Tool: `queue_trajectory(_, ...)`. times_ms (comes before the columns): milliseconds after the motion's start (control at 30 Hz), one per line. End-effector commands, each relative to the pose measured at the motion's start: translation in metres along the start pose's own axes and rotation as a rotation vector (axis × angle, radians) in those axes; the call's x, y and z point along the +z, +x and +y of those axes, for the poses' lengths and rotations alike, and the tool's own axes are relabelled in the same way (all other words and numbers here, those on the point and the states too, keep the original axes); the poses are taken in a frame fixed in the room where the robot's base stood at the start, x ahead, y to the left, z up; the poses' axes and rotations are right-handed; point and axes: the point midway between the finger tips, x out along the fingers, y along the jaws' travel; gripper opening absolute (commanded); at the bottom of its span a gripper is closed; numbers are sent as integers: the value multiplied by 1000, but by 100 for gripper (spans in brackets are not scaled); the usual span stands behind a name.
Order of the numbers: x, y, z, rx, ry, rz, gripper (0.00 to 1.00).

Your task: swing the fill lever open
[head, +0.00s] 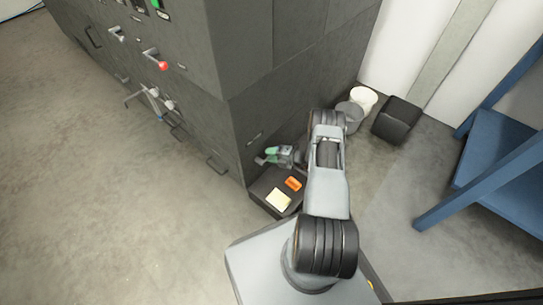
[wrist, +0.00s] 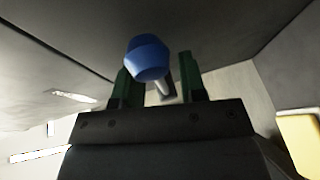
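A lever with a blue knob (wrist: 148,58) and a thin pale stem shows close up in the wrist view. My gripper (wrist: 157,72) has its two green fingers apart, with the stem in the gap between them and the knob overlapping the left finger. I cannot tell whether they touch. In the head view my gripper (head: 268,156) is beside the lower right side of the dark grey machine (head: 240,60); the blue knob is not visible there. No label shows which lever is the fill lever.
The machine's front has a red-knobbed lever (head: 163,65) and other handles. Buckets (head: 363,99), a black box (head: 397,120) and a blue rack (head: 500,160) stand right. Floor at left is clear.

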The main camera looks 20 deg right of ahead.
Motion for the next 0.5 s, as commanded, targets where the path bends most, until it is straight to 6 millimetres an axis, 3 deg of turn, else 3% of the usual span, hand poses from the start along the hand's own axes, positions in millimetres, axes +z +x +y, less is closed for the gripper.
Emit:
queue_trajectory(267, 0, 1, 0, 0, -1, 0, 38)
queue_trajectory(500, 0, 1, 0, 0, -1, 0, 17)
